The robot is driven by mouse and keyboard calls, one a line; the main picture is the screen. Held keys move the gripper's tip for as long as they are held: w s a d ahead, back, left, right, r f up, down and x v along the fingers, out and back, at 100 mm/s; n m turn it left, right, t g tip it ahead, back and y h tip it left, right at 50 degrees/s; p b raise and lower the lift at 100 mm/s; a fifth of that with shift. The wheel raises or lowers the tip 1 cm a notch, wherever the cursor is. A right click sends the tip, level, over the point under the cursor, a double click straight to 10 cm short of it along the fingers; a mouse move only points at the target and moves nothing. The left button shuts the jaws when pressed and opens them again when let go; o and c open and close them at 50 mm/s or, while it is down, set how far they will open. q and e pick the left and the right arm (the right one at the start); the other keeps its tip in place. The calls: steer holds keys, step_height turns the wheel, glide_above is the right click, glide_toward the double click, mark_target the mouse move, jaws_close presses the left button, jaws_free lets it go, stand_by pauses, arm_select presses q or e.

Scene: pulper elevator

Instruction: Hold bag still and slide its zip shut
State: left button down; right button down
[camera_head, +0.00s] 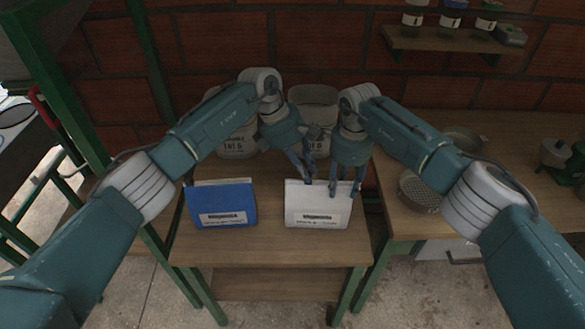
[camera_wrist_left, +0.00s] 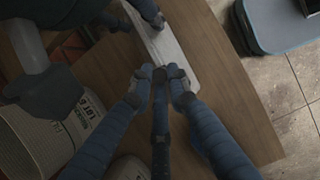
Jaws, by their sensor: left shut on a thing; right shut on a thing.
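A white bag (camera_head: 318,211) with a printed label stands upright on the small wooden table. In the left wrist view the white bag (camera_wrist_left: 172,48) is seen from above as a narrow strip. My left gripper (camera_head: 307,180) is shut at its top edge, left of the middle; its fingertips (camera_wrist_left: 160,74) meet at one end of the strip. My right gripper (camera_head: 344,194) is shut at the bag's top right corner, and its fingers also show in the left wrist view (camera_wrist_left: 146,20). The zip and its slider are too small or hidden to make out.
A blue bag (camera_head: 221,205) stands on the same table (camera_head: 270,251) to the left. Pale tubs (camera_head: 314,103) stand behind my grippers. A wooden counter (camera_head: 410,222) with a sieve (camera_head: 419,192) is at the right. The table's front strip is clear.

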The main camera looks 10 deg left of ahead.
mark_target(298, 181)
arm_select(q)
steer(key=shift+d+r, duration=0.15)
steer(key=shift+d, duration=0.7)
steer(key=c, duration=1.7)
jaws_free()
steer(key=shift+a, duration=0.15)
steer(key=shift+o, duration=0.2)
steer(key=shift+a, duration=0.1)
steer(key=shift+w+a+r, duration=0.1)
steer(key=shift+r, duration=0.35)
steer(key=v, duration=0.7)
